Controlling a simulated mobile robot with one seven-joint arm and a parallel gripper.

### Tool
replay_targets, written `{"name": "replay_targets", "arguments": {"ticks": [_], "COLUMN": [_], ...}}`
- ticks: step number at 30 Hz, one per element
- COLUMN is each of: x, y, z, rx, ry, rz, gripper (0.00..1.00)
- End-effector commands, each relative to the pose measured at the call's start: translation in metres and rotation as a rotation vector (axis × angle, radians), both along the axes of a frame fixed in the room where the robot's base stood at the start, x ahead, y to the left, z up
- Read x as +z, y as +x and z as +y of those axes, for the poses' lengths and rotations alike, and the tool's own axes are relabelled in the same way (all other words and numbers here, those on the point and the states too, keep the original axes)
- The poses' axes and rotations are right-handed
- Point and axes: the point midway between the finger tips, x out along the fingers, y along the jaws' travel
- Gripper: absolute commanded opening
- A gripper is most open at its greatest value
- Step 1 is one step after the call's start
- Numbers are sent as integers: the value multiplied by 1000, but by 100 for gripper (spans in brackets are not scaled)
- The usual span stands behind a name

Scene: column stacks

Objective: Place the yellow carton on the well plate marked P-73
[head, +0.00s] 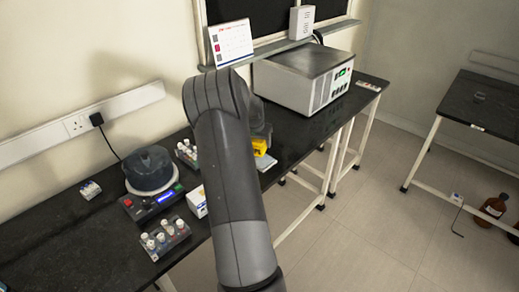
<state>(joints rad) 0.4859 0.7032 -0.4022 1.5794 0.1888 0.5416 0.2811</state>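The yellow carton (260,147) is near the middle of the head view, at the front edge of the black bench, partly hidden by my arm. My gripper (261,137) is directly above the carton, mostly behind my arm. Its fingers are too small and hidden to tell whether they are shut on the carton. A pale flat piece (267,163) shows just below the carton at the bench edge. It may be a well plate, but no P-73 marking can be read.
The black bench (75,240) holds a round-topped device (149,168), vial racks (166,238), a small white box (197,202) and a large grey instrument (305,78). A second table (480,105) stands right. Brown bottles (493,208) stand on the floor.

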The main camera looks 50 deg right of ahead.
Motion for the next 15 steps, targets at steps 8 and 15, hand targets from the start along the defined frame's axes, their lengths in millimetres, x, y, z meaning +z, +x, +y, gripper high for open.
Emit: {"name": "replay_targets", "arguments": {"ticks": [8,15], "x": [-35,-40], "y": [0,0], "z": [0,0], "rx": [-1,-1], "ry": [3,0], "rz": [2,0], "gripper": [32,32]}}
